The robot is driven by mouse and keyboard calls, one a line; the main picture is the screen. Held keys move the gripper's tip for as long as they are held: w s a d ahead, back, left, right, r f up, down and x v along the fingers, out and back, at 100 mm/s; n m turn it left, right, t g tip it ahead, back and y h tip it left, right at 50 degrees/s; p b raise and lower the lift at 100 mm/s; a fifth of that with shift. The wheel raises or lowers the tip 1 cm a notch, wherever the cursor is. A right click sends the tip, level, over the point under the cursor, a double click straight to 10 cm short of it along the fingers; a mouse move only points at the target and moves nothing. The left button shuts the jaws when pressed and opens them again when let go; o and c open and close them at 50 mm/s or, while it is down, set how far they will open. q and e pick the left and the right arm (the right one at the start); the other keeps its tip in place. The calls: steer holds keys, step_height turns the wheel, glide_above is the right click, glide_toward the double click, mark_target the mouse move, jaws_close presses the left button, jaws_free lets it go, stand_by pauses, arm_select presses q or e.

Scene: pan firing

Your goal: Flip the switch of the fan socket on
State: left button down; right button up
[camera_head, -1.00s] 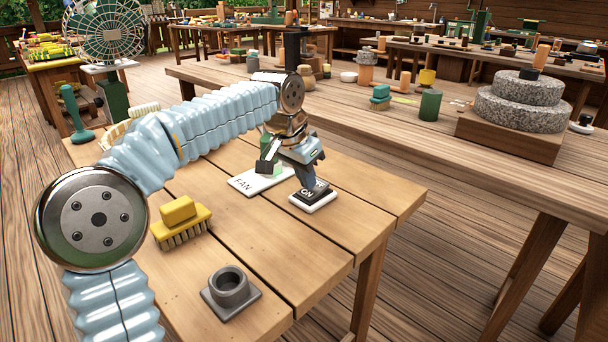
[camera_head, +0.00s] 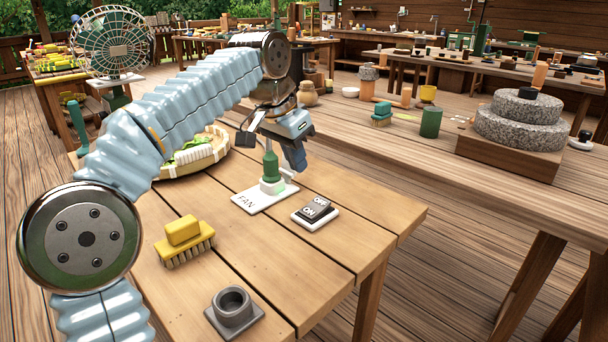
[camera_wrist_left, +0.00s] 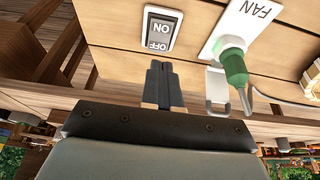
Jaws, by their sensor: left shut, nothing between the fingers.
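The rocker switch (camera_head: 315,212), a dark rocker marked ON and OFF in a white frame, lies on the wooden table. It also shows in the left wrist view (camera_wrist_left: 160,32). The white FAN socket plate (camera_head: 255,202) is just left of it, with a green plug (camera_head: 271,168) standing in it; a small green glow shows beside the plug. My left gripper (camera_head: 301,171) is shut and empty, above and behind the switch, apart from it. In the left wrist view its closed fingers (camera_wrist_left: 161,85) point toward the switch. My right gripper is not in view.
The fan (camera_head: 113,42) stands at the back left. A yellow brush (camera_head: 184,240) and a grey round holder (camera_head: 233,308) lie on the near table. A basket (camera_head: 190,165) with greens sits behind my left arm. The table right of the switch is clear.

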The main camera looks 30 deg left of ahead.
arm_select(q)
steer(key=shift+v, duration=1.55)
